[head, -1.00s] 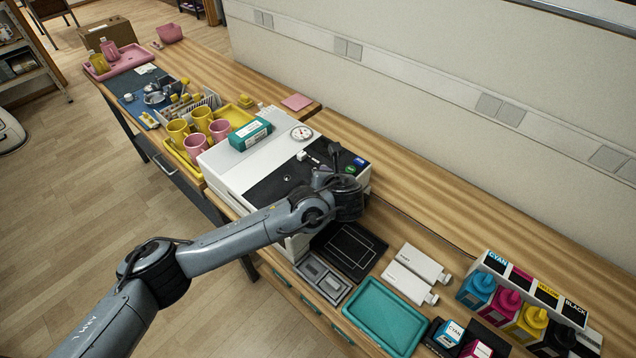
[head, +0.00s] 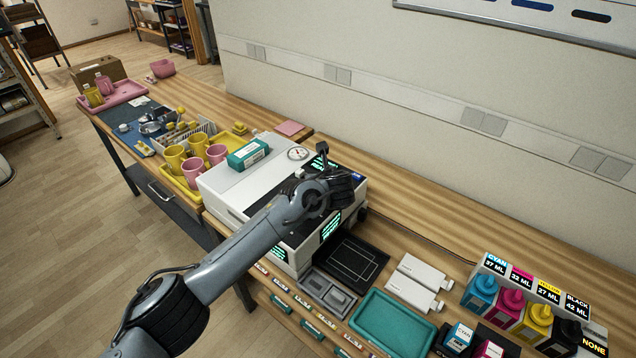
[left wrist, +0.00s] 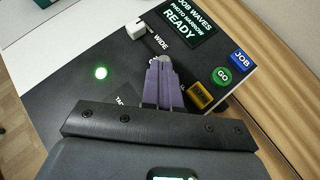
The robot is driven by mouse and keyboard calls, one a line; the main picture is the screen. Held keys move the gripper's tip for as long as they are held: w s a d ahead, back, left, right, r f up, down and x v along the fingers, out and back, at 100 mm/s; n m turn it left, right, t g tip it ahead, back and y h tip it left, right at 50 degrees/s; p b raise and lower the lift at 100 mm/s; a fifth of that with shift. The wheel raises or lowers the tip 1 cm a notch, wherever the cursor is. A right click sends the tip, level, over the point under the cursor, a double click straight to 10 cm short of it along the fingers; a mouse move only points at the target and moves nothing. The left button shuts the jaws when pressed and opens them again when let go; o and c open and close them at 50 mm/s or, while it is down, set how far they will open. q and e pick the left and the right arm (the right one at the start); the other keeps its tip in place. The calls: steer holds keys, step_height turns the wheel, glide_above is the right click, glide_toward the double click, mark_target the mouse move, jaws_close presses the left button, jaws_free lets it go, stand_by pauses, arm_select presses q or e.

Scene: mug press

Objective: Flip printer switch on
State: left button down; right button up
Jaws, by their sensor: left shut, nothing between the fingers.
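The printer (head: 222,182) is a white box with a black top panel, standing on the bench in the head view. My left arm reaches over it, and the arm hides much of the panel and the fingertips there. In the left wrist view, my left gripper (left wrist: 164,66) is shut and empty over the panel. A black rocker-like part with yellow edges (left wrist: 200,95), possibly the switch, sits just right of the fingers. I cannot tell whether they touch it. The lit display (left wrist: 180,22) reads READY, and a green light (left wrist: 100,72) glows on the panel.
A green GO button (left wrist: 221,77), a blue JOB button (left wrist: 239,57) and a white knob (left wrist: 136,29) are near the fingers. A teal box (head: 247,154) and a gauge (head: 298,153) sit on the printer. Mugs (head: 175,158) stand left; a teal tray (head: 390,320) lies right.

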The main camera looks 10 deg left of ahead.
arm_select(q)
steer(key=shift+r+p, duration=0.5)
steer(key=shift+r, duration=0.2)
steer(key=shift+r, duration=0.1)
